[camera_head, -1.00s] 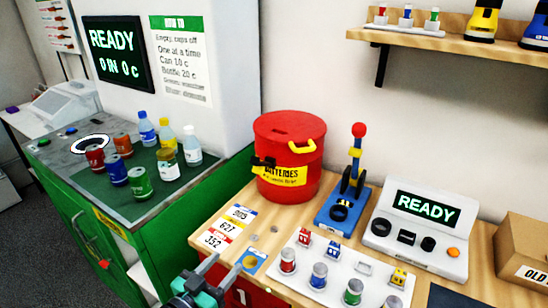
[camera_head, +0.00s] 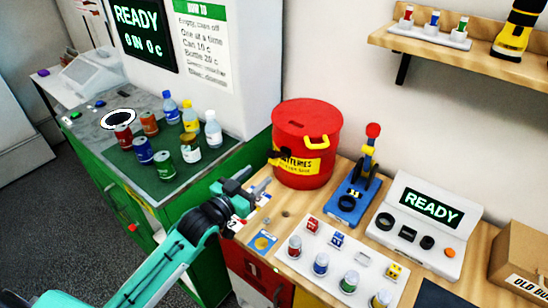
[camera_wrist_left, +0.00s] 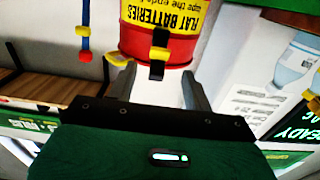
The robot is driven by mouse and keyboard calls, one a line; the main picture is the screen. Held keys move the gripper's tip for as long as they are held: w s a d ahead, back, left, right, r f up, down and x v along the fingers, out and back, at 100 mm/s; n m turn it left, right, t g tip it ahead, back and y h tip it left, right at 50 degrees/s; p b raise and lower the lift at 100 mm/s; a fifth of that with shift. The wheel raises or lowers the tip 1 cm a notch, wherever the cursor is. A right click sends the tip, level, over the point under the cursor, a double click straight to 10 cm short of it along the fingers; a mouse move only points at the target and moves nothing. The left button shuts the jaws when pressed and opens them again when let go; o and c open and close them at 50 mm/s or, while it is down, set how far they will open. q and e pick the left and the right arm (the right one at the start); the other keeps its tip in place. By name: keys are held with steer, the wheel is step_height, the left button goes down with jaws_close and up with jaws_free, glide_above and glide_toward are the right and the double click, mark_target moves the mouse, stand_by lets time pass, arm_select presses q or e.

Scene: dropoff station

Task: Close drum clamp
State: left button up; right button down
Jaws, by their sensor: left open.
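The red battery drum (camera_head: 305,120) stands at the back left of the wooden bench, with its lid on and a yellow handle on the lid. Its black clamp (camera_head: 279,157) sticks out at the left of the yellow label. In the left wrist view the drum (camera_wrist_left: 188,50) appears upside down, and the black clamp with a yellow band (camera_wrist_left: 160,62) lies between the fingers. My left gripper (camera_head: 257,181) is open and empty, in front of and below the clamp, apparently apart from it. My right gripper is not in view.
Right of the drum stand a blue press (camera_head: 346,203) with a red knob and a white READY console (camera_head: 423,227). A white tray (camera_head: 330,262) of small jars lies in front. Cans and bottles stand on the green counter (camera_head: 150,178) at left.

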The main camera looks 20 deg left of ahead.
mark_target(272, 162)
arm_select(q)
steer(key=p+x, duration=0.2)
steer(key=x, duration=0.6)
steer(key=shift+w+d, duration=0.15)
steer(key=shift+w, duration=0.1)
jaws_close()
